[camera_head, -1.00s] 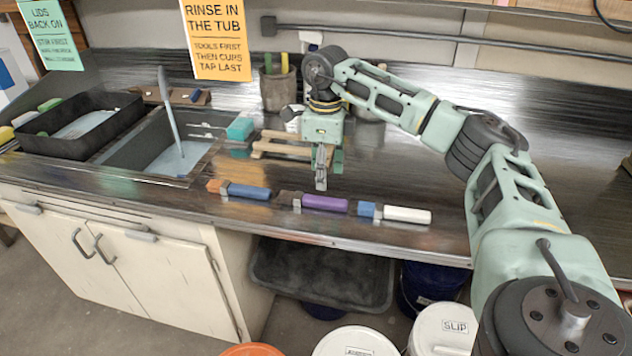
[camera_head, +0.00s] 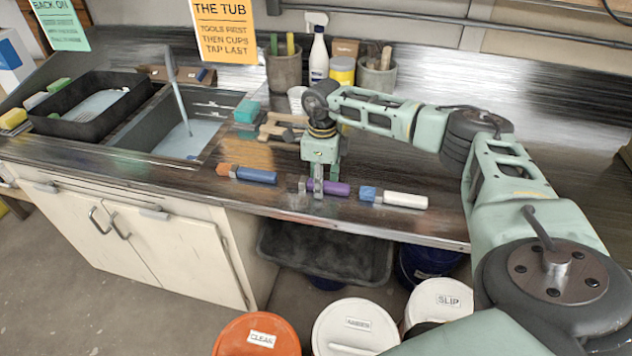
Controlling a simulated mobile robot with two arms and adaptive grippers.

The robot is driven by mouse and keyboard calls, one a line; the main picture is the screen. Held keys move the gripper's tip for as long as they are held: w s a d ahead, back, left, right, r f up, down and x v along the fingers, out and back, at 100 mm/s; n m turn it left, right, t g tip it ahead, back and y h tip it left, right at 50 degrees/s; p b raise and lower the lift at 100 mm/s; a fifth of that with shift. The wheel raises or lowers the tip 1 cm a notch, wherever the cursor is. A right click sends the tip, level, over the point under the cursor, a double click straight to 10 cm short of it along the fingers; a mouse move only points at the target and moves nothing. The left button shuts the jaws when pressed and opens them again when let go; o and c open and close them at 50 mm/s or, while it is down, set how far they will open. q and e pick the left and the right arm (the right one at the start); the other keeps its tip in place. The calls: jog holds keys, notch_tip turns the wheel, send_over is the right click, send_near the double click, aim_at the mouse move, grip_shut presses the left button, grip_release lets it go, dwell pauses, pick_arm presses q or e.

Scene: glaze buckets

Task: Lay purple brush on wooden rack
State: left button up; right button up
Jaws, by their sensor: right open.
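The purple brush (camera_head: 341,189) lies near the counter's front edge, between a blue-handled brush and a white-handled one. My right gripper (camera_head: 318,190) points down over the purple brush near its bristle end, with its fingers at the handle. The fingers are open and hide part of the brush. Whether they touch it cannot be told. The wooden rack (camera_head: 272,129) sits behind, to the left of my right gripper, partly hidden by my arm. My left gripper is out of view.
The blue brush (camera_head: 250,175) and white brush (camera_head: 403,200) lie close on either side. A sink (camera_head: 185,135) and a black tub (camera_head: 75,128) are at the left. A teal block (camera_head: 246,111), cups and a spray bottle (camera_head: 318,55) stand behind. The counter at right is clear.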

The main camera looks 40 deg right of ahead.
aim_at(325, 183)
jog(key=shift+c, duration=0.2)
jog(key=c, duration=1.1)
grip_shut()
jog(key=shift+r, duration=0.15)
jog(key=shift+r, duration=0.25)
jog(key=r, duration=0.1)
jog(key=r+b, duration=0.2)
jog(key=shift+s+d+r, duration=0.25)
jog(key=shift+s+r, duration=0.05)
jog(key=shift+s, duration=0.1)
jog(key=s+d+r+b, duration=0.3)
jog(key=s+r, duration=0.3)
jog(key=s, duration=0.4)
jog(key=shift+d+r, duration=0.35)
jog(key=shift+d, duration=0.1)
